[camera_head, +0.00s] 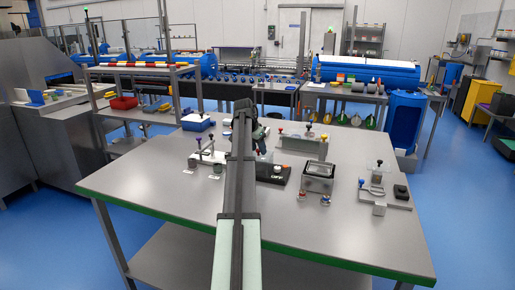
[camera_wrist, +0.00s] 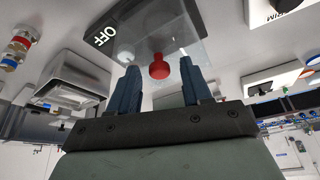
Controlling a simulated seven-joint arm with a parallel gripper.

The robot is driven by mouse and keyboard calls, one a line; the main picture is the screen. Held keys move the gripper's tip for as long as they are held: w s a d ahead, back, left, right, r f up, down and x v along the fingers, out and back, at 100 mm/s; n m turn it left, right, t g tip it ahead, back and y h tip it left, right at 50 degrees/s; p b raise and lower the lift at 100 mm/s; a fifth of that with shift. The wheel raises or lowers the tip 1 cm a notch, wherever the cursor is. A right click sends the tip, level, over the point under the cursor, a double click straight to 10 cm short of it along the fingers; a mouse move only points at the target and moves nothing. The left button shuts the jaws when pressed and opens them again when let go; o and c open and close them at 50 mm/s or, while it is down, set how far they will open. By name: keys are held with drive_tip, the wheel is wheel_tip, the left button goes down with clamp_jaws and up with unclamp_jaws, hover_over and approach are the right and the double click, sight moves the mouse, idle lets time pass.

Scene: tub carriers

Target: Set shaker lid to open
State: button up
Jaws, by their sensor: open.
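A clear lid with a red knob (camera_wrist: 158,66) shows in the wrist view against a black base (camera_wrist: 82,68) marked OFF. I take this to be the shaker and its lid. My gripper (camera_wrist: 160,72) is open, with its two dark fingers on either side of the red knob; I cannot tell whether they touch it. In the head view the black base (camera_head: 275,178) stands mid-table, just right of my arm. A pale clear panel (camera_head: 265,157) shows behind it, partly hidden by my gripper. The lid's exact angle is unclear.
A grey box with a glazed top (camera_head: 318,178) stands right of the base. A grey fixture with a black block (camera_head: 400,192) is farther right. A long grey case (camera_head: 303,146) stands behind, and a small clamp stand (camera_head: 208,155) at left. The table's front (camera_head: 340,235) is clear.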

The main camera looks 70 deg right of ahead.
drive_tip(key=shift+c, duration=0.4)
clamp_jaws()
drive_tip(key=shift+d, duration=0.15)
drive_tip(key=d, duration=1)
drive_tip(key=shift+d, duration=0.15)
drive_tip(key=shift+r, duration=0.1)
drive_tip(key=shift+o, duration=0.4)
unclamp_jaws()
drive_tip(key=v, duration=1.3)
drive_tip(key=shift+r, duration=0.3)
